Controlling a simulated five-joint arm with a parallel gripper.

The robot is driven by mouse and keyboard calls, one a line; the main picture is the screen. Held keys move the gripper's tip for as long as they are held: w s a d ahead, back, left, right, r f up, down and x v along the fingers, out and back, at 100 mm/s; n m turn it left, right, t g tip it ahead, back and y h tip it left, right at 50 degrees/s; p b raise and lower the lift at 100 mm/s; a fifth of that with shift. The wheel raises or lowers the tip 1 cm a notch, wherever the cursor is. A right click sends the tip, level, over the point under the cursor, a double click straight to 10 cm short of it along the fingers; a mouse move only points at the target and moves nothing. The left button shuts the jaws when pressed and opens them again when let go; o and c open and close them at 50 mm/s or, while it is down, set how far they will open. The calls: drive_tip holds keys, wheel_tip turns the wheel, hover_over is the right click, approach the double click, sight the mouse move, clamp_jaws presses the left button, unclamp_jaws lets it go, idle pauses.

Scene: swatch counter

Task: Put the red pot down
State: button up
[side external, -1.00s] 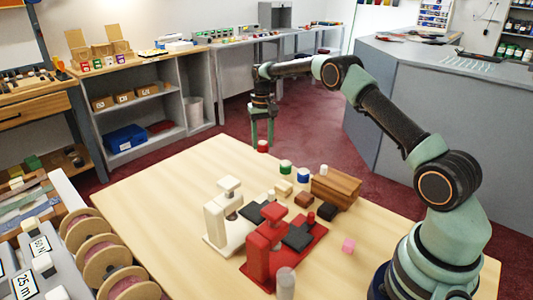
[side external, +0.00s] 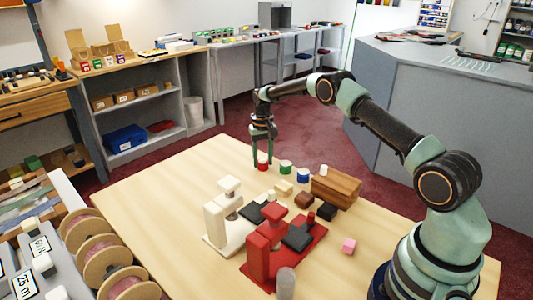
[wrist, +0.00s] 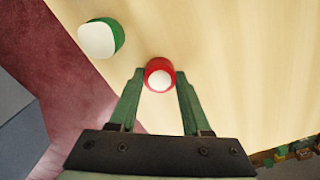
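The red pot (side external: 263,161), with a white top, is at or just above the table's far edge area, left of a green pot (side external: 285,167). I cannot tell whether its base touches the wood. My gripper (side external: 263,158) points down over it, a finger on each side. In the wrist view the red pot (wrist: 154,67) sits between the fingertips of my gripper (wrist: 161,77), which look closed against its sides. The green pot with its white top (wrist: 98,39) stands apart at upper left there.
The wooden table (side external: 165,190) is bare at its left. A blue-and-white pot (side external: 303,174), a wooden block (side external: 336,187), a cream press (side external: 220,222) and a red press (side external: 265,255) stand right and in front.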

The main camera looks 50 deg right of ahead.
drive_tip(key=o, duration=0.4)
wheel_tip(320, 180, up, 12)
wheel_tip(320, 180, up, 10)
drive_tip(key=f+n+t, duration=0.1)
drive_tip(key=n, duration=0.1)
hover_over(263, 161)
drive_tip(key=s+a, duration=0.3)
drive_tip(key=a, duration=0.2)
drive_tip(key=s+a+r+n+t, duration=0.1)
drive_tip(key=s+a+r+t, duration=0.1)
drive_tip(key=s+a+r, duration=0.35)
drive_tip(key=s+a+r+n+t, duration=0.1)
drive_tip(key=s+a+r+n, duration=0.15)
drive_tip(key=s, duration=0.65)
drive_tip(key=s+a+f+t, duration=0.1)
drive_tip(key=s+a+f, duration=0.3)
drive_tip(key=s, duration=0.5)
drive_tip(key=shift+f+n+t, duration=0.3)
drive_tip(key=shift+f+n, duration=0.15)
drive_tip(key=shift+f, duration=0.05)
